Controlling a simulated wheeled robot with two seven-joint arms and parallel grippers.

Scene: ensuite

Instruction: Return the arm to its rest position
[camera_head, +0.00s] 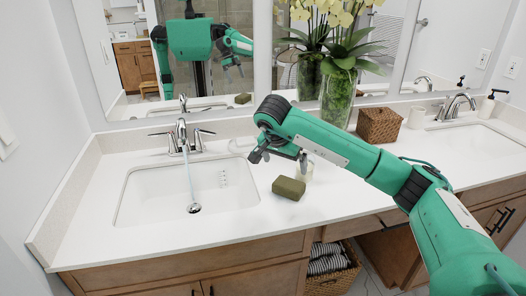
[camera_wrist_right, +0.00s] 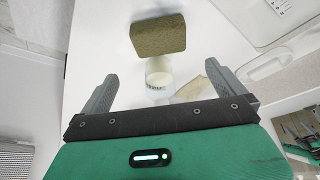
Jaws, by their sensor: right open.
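My right arm (camera_head: 345,155) is green with dark joints and reaches in from the right over the white counter. My right gripper (camera_head: 278,155) is open and empty above the counter, near the right edge of the left sink. My left gripper is not in view, apart from mirror reflections.
A white cup (camera_head: 304,171) stands behind the block. The left sink (camera_head: 185,190) has its faucet running. A wicker box (camera_head: 379,125), a glass vase (camera_head: 338,98) with orchids and a second sink (camera_head: 480,140) stand farther right. The mirror (camera_head: 200,50) bounds the back.

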